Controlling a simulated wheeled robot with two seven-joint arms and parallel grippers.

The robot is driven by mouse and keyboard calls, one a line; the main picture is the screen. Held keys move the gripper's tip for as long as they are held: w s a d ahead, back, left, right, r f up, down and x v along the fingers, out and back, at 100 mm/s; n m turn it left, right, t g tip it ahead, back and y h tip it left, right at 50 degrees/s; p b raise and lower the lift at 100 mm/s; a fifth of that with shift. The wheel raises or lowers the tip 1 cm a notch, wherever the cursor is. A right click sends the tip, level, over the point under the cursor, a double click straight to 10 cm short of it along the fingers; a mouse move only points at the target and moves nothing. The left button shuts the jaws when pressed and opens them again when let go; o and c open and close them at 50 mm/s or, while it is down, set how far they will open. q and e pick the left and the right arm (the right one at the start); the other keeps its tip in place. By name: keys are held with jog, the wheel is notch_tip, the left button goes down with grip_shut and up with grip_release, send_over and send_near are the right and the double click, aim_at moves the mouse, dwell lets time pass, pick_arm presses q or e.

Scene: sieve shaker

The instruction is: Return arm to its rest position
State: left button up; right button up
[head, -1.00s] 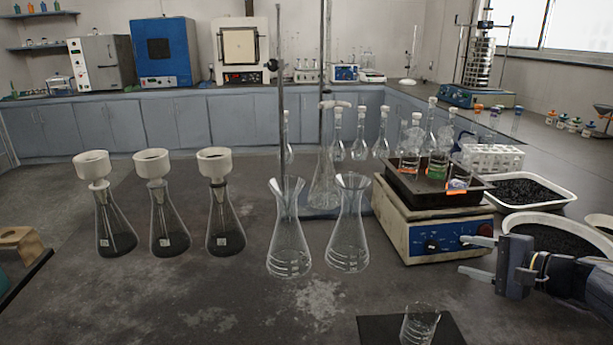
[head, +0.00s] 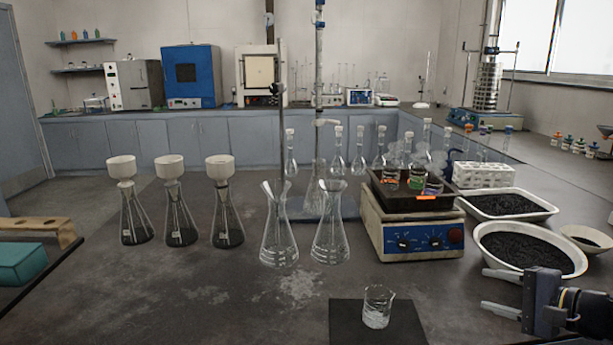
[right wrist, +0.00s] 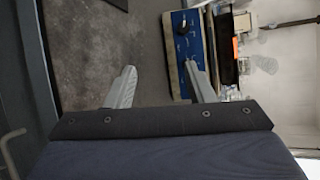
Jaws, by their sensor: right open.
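My right gripper (head: 484,290) is at the right edge of the head view, over the bench. Its two fingers point left, spread apart with nothing between them. In the right wrist view the fingers (right wrist: 160,67) are also apart and empty, with the blue-fronted hotplate (right wrist: 185,45) beyond the right finger. In the head view the gripper is to the right of the hotplate (head: 415,243), lower in the picture, and in front of the round white tray of black granules (head: 572,268). My left gripper does not show.
A glass beaker (head: 377,307) stands on a dark pad (head: 345,325) left of the gripper. Two empty conical flasks (head: 278,240) stand mid-bench. Several funnel-topped flasks (head: 178,220) stand left. The sieve shaker (head: 487,90) is at back right.

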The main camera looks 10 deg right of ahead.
jog(key=a, duration=0.1)
jog(key=a+n, duration=0.1)
jog(key=a, duration=0.1)
jog(key=shift+w+a+f+g+y, duration=0.1)
jog(key=shift+w+a+g+y, duration=0.05)
jog(key=shift+a+g+y, duration=0.15)
jog(key=a, duration=0.2)
jog(key=s+a+n+g, duration=0.1)
jog(key=a, duration=0.1)
jog(key=s+a+n, duration=0.1)
jog(key=a, duration=0.1)
jog(key=shift+s+f+g+y, duration=0.15)
jog(key=shift+s+g+y, duration=0.1)
jog(key=shift+g+y, duration=0.15)
jog(key=s+a+f+n+g+h, duration=0.2)
jog(key=s+a+f+n, duration=0.2)
jog(key=s+a+n, duration=0.3)
jog(key=s+a+f+n+g+h, duration=0.1)
jog(key=s+a+f+n+g, duration=0.3)
jog(key=s+a, duration=0.45)
pick_arm(q)
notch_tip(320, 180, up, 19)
jog(key=p, duration=1.9)
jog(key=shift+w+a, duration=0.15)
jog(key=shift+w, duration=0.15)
pick_arm(e)
notch_tip(320, 180, up, 18)
jog(key=t, duration=0.1)
jog(key=shift+s+d+n, duration=0.3)
jog(key=shift+s+d, duration=0.1)
